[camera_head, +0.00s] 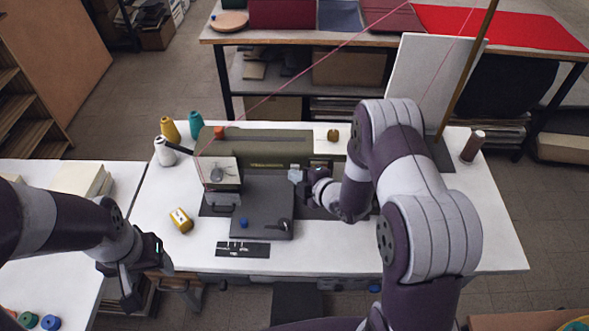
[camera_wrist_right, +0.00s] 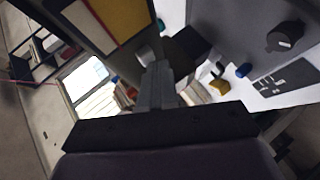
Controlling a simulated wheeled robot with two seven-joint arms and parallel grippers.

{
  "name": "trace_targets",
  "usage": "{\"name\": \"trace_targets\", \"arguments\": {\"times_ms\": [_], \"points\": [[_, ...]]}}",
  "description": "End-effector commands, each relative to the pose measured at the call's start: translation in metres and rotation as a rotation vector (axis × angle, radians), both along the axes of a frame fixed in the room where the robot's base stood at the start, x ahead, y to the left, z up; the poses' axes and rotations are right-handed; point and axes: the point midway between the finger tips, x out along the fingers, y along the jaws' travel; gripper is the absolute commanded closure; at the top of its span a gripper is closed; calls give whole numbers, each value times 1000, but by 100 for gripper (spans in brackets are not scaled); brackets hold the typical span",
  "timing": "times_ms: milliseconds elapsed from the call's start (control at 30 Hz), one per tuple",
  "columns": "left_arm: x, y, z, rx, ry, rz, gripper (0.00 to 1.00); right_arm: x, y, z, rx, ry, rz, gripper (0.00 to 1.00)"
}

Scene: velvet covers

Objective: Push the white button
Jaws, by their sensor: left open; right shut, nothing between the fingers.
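A sewing machine with a long olive-grey arm (camera_head: 262,142) stands on the white table. In the right wrist view a small whitish round button (camera_wrist_right: 146,56) sits just beyond my right fingertips (camera_wrist_right: 157,68). I cannot tell whether they touch it. In the head view my right gripper (camera_head: 303,178) is in front of the machine, above the dark plate, with a pale piece (camera_head: 295,173) at its tip; I cannot tell if this is the button. The right fingers are shut and empty. My left gripper (camera_head: 136,284) hangs open and empty at the table's front left.
The dark plate (camera_head: 262,190) carries a blue button (camera_head: 244,222) and a black knob (camera_head: 283,225). A yellow block (camera_head: 181,220) and thread cones (camera_head: 171,131) stand left. My right arm covers much of the table's right side. The front right tabletop (camera_head: 500,245) is clear.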

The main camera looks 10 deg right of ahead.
Motion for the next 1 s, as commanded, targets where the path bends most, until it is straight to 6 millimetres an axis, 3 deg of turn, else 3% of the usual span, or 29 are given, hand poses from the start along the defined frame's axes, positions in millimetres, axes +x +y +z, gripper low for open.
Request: {"name": "trace_targets", "arguments": {"times_ms": [433, 1000], "points": [[0, 0, -2, 0, 0, 0, 37, 3, -1, 0, 1, -1, 1, 100], [0, 0, -1, 0, 0, 0, 37, -14, 4, 0, 1, 1, 1, 100]]}}
